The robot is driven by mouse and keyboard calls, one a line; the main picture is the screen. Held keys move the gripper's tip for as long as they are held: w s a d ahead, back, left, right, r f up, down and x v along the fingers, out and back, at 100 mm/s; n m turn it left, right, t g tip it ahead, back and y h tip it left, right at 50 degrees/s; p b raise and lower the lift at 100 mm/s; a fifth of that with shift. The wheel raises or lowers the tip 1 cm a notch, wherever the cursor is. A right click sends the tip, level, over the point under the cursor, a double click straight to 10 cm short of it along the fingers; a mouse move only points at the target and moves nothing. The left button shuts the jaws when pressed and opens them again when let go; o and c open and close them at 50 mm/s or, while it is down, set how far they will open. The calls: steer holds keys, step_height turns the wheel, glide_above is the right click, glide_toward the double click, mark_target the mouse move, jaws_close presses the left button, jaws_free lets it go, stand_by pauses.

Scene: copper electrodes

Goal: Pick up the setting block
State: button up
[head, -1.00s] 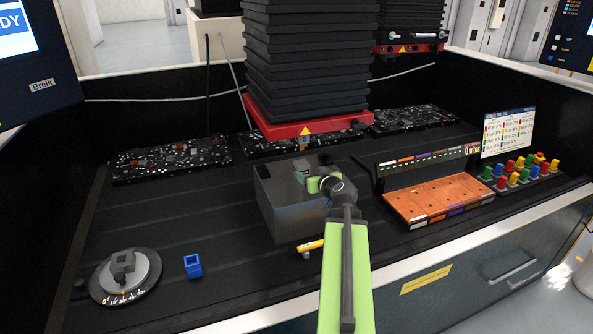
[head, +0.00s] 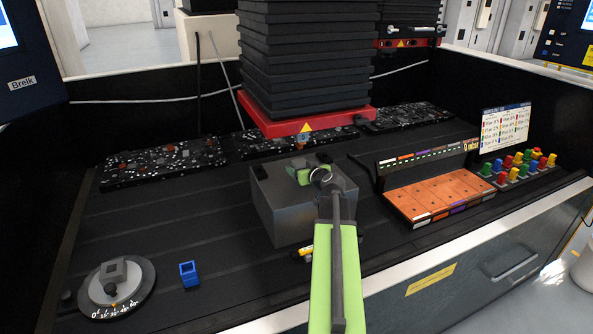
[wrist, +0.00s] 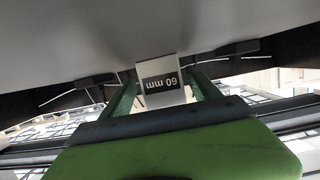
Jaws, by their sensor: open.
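The setting block appears to be the small grey block with a dark "60 mm" label (wrist: 160,82), seen upside down in the wrist view. In the head view the block (head: 299,163) stands on top of a large dark grey box (head: 298,213), mostly hidden by my gripper. My gripper (head: 302,174) is open over the top of that box. In the wrist view its two green fingers (wrist: 161,95) stand on either side of the labelled block. I cannot tell whether they touch it.
A red-based stack of black plates (head: 305,122) hangs close behind the box. A yellow cylinder (head: 304,252) lies in front. An orange panel (head: 440,196) is at right.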

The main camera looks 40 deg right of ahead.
steer(key=shift+a+r, duration=0.1)
steer(key=shift+c, duration=0.9)
steer(key=shift+w, duration=0.25)
steer(key=c, duration=0.5)
jaws_close()
